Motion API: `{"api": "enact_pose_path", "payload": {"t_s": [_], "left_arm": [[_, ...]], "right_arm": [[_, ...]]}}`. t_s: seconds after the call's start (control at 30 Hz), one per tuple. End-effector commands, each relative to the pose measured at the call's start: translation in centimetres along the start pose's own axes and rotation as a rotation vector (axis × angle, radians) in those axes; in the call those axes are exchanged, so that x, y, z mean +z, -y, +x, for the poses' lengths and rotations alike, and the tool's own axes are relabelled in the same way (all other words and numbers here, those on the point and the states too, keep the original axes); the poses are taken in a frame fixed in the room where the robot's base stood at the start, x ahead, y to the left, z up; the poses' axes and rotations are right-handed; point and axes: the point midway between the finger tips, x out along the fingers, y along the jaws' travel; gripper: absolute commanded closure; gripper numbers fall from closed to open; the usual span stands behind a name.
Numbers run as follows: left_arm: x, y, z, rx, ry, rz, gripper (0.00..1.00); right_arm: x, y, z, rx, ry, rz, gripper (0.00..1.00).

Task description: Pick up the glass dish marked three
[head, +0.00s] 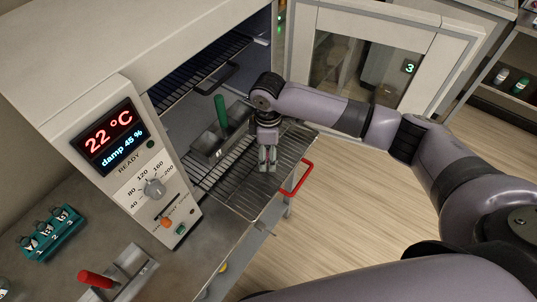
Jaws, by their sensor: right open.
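I cannot make out a glass dish marked three in this view. My right gripper (267,165) points down over the pulled-out wire shelf (250,206) of the oven-like chamber. It is open, and nothing is seen between its fingers. I cannot tell its exact height above the wires. My left gripper is not in view.
A metal tray with a green handle (220,112) sits left of my right gripper. A control panel (110,145) reads 22 °C. A red handle (297,178) edges the shelf. A teal vial rack (50,232) and a red-handled metal tool (97,279) lie lower left. The open door (440,65) stands behind.

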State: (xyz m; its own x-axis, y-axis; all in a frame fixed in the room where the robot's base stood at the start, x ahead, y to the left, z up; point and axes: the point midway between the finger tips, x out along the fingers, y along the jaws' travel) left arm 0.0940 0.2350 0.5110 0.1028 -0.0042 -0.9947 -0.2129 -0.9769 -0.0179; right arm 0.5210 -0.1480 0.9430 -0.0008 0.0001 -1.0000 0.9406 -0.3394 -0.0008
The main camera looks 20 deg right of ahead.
Motion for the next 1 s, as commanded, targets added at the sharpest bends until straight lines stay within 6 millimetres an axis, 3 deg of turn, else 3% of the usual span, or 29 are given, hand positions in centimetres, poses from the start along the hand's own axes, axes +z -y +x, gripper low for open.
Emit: {"api": "enact_pose_path", "payload": {"t_s": [0.13,0.37,1.0], "left_arm": [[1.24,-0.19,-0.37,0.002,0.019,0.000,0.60],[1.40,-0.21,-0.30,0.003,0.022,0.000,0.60],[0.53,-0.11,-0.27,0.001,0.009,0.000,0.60]], "right_arm": [[0.05,0.01,1.14,0.000,0.001,0.001,0.32],[0.05,0.00,1.27,0.001,0.001,0.000,0.33],[0.05,-0.01,1.22,0.001,0.000,0.000,0.75]]}}
